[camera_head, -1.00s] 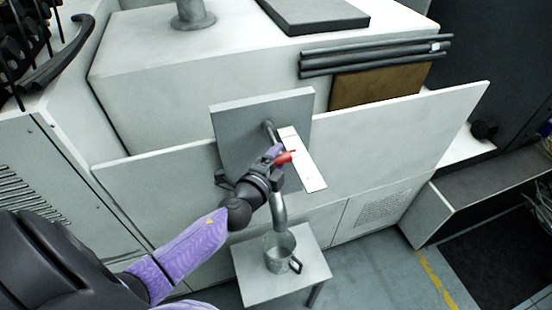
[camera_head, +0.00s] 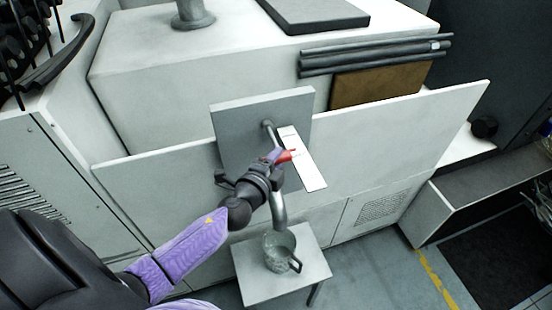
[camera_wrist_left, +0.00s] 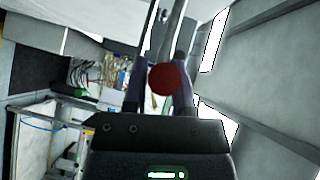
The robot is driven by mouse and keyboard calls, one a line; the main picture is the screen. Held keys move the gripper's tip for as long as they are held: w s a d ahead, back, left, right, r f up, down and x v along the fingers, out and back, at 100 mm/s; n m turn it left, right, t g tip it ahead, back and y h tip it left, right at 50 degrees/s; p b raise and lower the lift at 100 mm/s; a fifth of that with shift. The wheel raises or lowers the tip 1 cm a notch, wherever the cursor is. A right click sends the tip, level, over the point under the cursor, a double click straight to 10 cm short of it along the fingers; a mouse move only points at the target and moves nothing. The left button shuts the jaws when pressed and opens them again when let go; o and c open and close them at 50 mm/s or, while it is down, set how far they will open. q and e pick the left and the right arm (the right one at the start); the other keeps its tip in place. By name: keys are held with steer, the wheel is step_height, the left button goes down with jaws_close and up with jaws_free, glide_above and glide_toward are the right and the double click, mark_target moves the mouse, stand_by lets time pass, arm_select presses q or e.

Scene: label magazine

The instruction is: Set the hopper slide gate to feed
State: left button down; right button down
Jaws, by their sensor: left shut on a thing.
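The slide gate's handle has a red end (camera_head: 287,156) that lies in front of a white scale strip (camera_head: 308,170) on the grey panel (camera_head: 235,120). My left gripper (camera_head: 277,157) is at the handle and shut on it. In the left wrist view the round red knob (camera_wrist_left: 170,80) sits between the two fingers. The grey spout pipe (camera_head: 279,212) curves down behind my gripper toward a metal cup (camera_head: 284,263). Pale, glassy material shows at the spout's end and in the cup. The strip's marks are too small to read. My right gripper is out of view.
The cup stands on a small white table (camera_head: 253,285) in front of the machine. A white panel (camera_head: 400,135) stretches to the right of the grey one. Dark rods (camera_head: 375,57) and a brown board (camera_head: 385,85) lie behind it.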

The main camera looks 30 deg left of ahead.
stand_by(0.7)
arm_select(q)
steer(key=s+d, duration=0.4)
steer(key=d, duration=0.1)
steer(key=shift+s+d+f, duration=0.15)
steer(key=shift+s+d, duration=0.1)
steer(key=shift+s, duration=0.15)
steer(key=c, duration=0.9)
jaws_free()
steer(key=o, duration=0.5)
steer(key=shift+s+d, duration=0.1)
steer(key=shift+c, duration=0.2)
